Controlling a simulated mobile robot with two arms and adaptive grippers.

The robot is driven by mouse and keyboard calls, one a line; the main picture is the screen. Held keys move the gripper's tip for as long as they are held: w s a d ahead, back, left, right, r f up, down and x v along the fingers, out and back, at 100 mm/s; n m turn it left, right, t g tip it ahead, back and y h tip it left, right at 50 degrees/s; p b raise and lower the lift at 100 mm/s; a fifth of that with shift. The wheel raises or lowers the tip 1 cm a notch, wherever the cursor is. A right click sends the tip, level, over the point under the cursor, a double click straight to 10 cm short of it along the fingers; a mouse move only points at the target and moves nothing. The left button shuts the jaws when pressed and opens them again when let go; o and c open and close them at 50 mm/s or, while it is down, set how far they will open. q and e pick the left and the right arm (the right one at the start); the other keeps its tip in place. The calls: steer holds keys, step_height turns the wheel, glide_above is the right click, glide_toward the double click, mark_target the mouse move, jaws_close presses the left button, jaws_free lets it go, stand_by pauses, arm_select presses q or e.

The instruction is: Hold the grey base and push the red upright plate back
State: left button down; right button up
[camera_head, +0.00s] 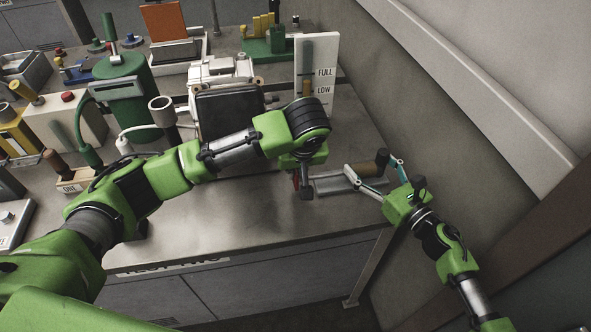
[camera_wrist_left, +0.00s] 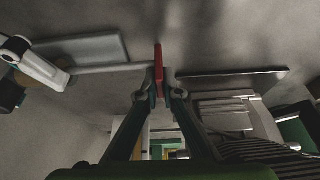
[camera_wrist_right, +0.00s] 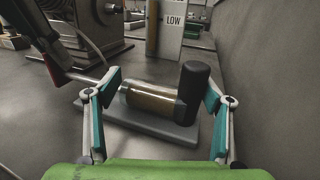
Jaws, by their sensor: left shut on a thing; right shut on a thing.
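The grey base (camera_head: 335,185) lies on the table near its right front corner. It bears a tan cylinder (camera_wrist_right: 152,103) and a black round post (camera_wrist_right: 195,92). My right gripper (camera_head: 376,175) comes from the right with its fingers spread around the base and shut on it; the exact contact is hard to see. The red upright plate (camera_wrist_left: 158,65) stands between the fingertips of my left gripper (camera_wrist_left: 159,82), which is shut on it. In the head view the red plate (camera_head: 296,181) is mostly hidden by my left wrist, at the base's left end.
A white gauge board (camera_head: 326,60) marked FULL and LOW stands behind the base. A dark upright panel (camera_head: 230,113) on a pale machine stands back left. The wall (camera_head: 440,100) rises close on the right. The front middle of the table (camera_head: 230,220) is clear.

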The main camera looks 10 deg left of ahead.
arm_select(q)
steer(key=w+d, duration=0.1)
steer(key=d, duration=0.1)
steer(key=w+d, duration=0.1)
steer(key=d, duration=0.4)
steer(key=shift+w, duration=0.4)
arm_select(e)
steer(key=shift+s+f, duration=0.1)
steer(key=shift+f, duration=0.1)
arm_select(q)
steer(key=c, duration=2.2)
jaws_free()
steer(key=shift+v, duration=6.05)
steer(key=shift+a, duration=0.1)
